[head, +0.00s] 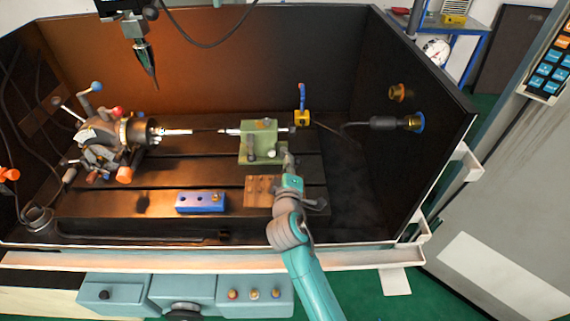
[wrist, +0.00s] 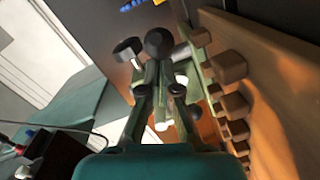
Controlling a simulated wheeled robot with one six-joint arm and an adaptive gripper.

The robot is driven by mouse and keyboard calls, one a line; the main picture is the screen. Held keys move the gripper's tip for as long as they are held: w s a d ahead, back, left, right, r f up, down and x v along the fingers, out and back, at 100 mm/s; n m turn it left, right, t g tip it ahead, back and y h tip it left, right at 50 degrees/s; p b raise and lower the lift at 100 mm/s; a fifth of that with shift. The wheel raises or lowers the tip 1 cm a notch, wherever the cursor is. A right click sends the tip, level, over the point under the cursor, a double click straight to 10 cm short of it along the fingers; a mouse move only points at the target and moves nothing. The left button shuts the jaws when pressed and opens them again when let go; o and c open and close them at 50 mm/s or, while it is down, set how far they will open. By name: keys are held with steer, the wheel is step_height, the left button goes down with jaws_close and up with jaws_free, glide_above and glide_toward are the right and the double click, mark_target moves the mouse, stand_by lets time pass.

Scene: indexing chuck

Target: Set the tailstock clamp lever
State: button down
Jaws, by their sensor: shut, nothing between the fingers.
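The green tailstock (head: 262,133) stands on the slotted bed in the head view, right of the middle. A small pale knob (head: 271,154) shows low on its front; I cannot tell whether it belongs to the clamp lever. My gripper (head: 287,153) is at the tailstock's lower right front, small and partly merged with it in the picture. In the wrist view my gripper (wrist: 164,78) is shut and empty, among green parts and dark knobs (wrist: 158,43). The lever itself is hard to single out, and contact cannot be told.
The indexing chuck (head: 130,132) with several coloured-knob handles stands at the left. A blue block (head: 200,202) and a brown block (head: 262,190) lie in front. A pointed tool (head: 146,65) hangs above. Dark enclosure walls (head: 265,45) surround the bed.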

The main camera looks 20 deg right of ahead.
mark_target(301, 160)
steer(key=shift+d+n+t+y, duration=0.3)
steer(key=shift+d+n+y, duration=0.35)
steer(key=shift+y, duration=0.45)
steer(key=shift+w+d, duration=0.15)
steer(key=shift+d, duration=0.55)
steer(key=shift+w+d, duration=0.15)
steer(key=shift+d, duration=0.5)
steer(key=shift+w+d, duration=0.15)
steer(key=shift+d, duration=0.1)
steer(key=shift+d+r, duration=0.1)
steer(key=shift+d, duration=0.05)
